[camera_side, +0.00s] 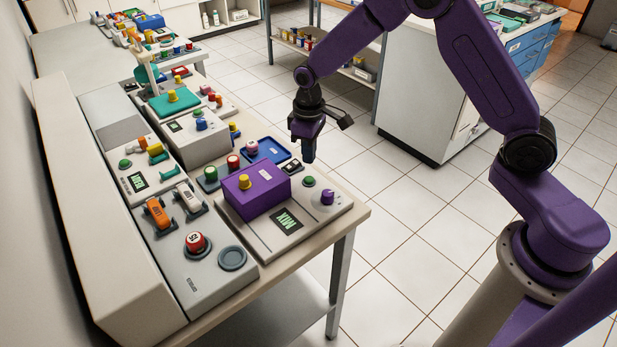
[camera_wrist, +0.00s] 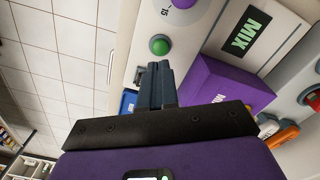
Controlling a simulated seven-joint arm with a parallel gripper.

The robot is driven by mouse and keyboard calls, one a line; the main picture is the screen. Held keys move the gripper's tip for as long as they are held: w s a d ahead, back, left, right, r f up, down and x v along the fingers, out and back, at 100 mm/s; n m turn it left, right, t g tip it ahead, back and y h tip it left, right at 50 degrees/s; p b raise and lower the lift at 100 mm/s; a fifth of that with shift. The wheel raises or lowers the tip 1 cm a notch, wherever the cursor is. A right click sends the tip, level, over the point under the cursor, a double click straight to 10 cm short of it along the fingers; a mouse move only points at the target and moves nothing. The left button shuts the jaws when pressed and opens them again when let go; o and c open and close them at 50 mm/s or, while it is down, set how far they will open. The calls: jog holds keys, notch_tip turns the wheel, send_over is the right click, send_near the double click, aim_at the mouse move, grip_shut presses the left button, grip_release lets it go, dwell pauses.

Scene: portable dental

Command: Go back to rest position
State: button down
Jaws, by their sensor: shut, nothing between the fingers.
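My gripper (camera_side: 308,157) is shut and empty, pointing down in the side view. It hangs in the air above the right edge of the bench, behind the purple box. In the wrist view my gripper's fingers (camera_wrist: 154,66) are pressed together, with nothing between them. The purple mixer box (camera_side: 257,193) has a yellow knob on top and sits on a pale base with a MIX display (camera_side: 286,221). In the wrist view the purple box (camera_wrist: 222,84) lies right of the fingers. The green button (camera_wrist: 159,45) shows just beyond the fingertips.
A blue tray (camera_side: 267,150) and a purple knob (camera_side: 327,197) are near my gripper on the bench. A red cap (camera_side: 197,243), a round grey holder (camera_side: 232,258) and an orange piece (camera_side: 157,213) stand on the front left panel. The tiled floor (camera_side: 390,225) right of the bench is open.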

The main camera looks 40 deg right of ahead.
jog(key=shift+r, duration=0.45)
jog(key=s+r+n, duration=0.2)
jog(key=s+r, duration=0.4)
jog(key=s, duration=0.6)
jog(key=s+r+n, duration=0.3)
jog(key=s+r, duration=0.3)
jog(key=s, duration=0.7)
jog(key=s+d+n, duration=0.1)
jog(key=s+d, duration=0.4)
jog(key=s, duration=0.4)
jog(key=shift+n, duration=0.3)
